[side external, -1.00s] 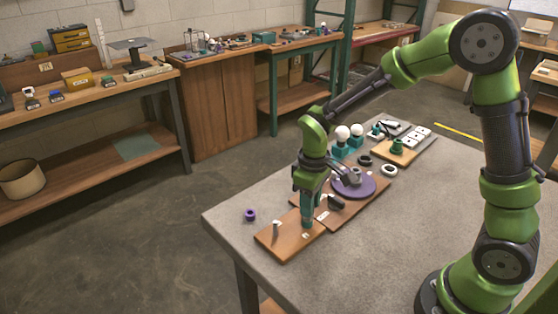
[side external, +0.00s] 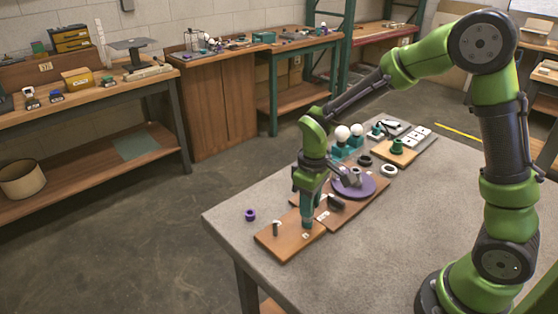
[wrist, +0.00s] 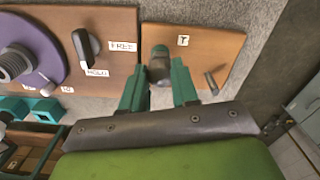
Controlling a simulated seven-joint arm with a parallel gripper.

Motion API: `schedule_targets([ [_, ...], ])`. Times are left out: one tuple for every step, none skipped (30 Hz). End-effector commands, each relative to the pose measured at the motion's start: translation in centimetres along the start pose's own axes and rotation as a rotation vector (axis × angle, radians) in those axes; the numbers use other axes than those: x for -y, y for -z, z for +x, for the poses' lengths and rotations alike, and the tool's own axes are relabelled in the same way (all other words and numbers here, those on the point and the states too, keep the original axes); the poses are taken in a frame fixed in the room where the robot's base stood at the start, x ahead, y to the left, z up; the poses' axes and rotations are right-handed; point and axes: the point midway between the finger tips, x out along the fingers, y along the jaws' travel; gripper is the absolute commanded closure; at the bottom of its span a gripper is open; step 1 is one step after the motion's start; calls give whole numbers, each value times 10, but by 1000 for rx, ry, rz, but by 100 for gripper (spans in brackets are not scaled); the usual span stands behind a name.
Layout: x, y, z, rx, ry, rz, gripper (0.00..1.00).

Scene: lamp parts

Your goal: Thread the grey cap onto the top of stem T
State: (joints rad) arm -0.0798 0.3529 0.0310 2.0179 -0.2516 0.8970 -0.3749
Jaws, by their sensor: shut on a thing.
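My gripper (wrist: 160,86) points down over the small wooden board (side external: 270,243) and is shut on the grey cap (wrist: 158,68), a dark grey round piece between the teal fingers. In the side view my gripper (side external: 307,222) is low over that board. The label T (wrist: 183,40) lies on the board beside the cap. Stem T is not clearly visible; the cap and fingers cover that spot, so I cannot tell how far the cap sits on it. A thin grey post (wrist: 211,83) stands apart on the same board and also shows in the side view (side external: 275,229).

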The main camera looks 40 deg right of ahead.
Motion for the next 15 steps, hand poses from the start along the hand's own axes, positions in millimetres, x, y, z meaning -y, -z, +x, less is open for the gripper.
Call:
schedule_targets([
  [0, -1, 1, 2, 1, -1, 100],
  [0, -1, 1, 3, 1, -1, 100],
  [0, -1, 2, 3, 1, -1, 100],
  [0, -1, 2, 3, 1, -1, 100],
  [0, -1, 2, 3, 1, -1, 100],
  [0, -1, 3, 3, 1, -1, 100],
  [0, -1, 3, 3, 1, -1, 100],
  [0, -1, 3, 3, 1, -1, 100],
  [0, -1, 4, 3, 1, -1, 100],
  [0, -1, 4, 4, 1, -2, 100],
  [0, -1, 4, 4, 1, -2, 100],
  [1, -1, 4, 4, 1, -2, 100],
  [1, -1, 4, 4, 1, -2, 100],
  [1, -1, 4, 4, 1, -2, 100],
  [1, -1, 4, 5, 1, -1, 100],
])
